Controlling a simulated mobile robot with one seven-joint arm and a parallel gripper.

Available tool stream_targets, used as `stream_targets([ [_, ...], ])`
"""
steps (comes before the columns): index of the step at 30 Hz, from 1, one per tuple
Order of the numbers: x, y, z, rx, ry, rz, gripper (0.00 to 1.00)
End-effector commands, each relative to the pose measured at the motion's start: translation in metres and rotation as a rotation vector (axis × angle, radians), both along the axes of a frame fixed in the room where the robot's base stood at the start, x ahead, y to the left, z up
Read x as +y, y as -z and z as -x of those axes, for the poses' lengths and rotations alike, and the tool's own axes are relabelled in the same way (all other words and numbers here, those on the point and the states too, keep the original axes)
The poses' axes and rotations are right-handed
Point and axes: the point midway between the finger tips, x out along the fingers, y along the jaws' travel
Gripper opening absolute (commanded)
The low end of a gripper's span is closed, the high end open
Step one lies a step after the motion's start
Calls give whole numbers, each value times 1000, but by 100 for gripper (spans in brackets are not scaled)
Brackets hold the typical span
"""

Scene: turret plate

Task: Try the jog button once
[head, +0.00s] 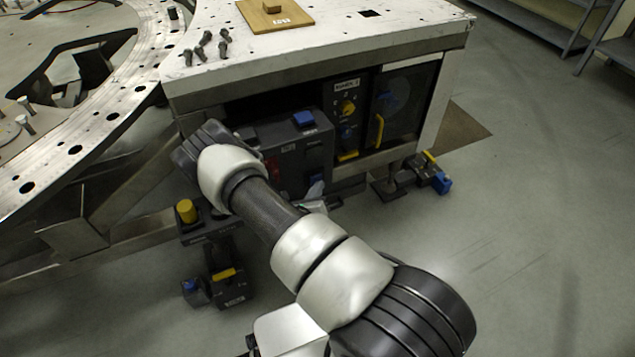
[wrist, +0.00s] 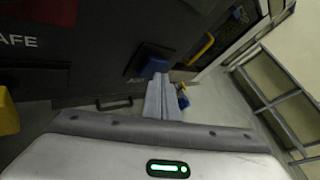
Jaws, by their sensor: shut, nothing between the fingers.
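A blue button (wrist: 153,66) sits on the dark panel with a small label beside it, too blurred to read for certain; I take it for the jog button. It also shows in the head view (head: 316,179), low on the front of the dark box. My gripper (wrist: 162,80) is shut and empty, with its grey fingertips right at the lower edge of this button. In the head view my gripper (head: 316,192) is just below the button, partly behind my arm. I cannot tell whether the fingertips touch it.
Another blue part (head: 304,118) is on top of the dark box (head: 290,150). A yellow knob (head: 186,210) stands at left; a yellow handle (head: 379,131) is at right. The white table (head: 330,55) overhangs the box. Floor is free at right.

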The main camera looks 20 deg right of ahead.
Motion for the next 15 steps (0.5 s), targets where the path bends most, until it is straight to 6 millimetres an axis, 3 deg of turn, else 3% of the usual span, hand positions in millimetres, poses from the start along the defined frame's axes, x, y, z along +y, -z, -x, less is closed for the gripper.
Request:
stream_targets([
  [15, 0, -1, 20, -1, 0, 0, 0],
])
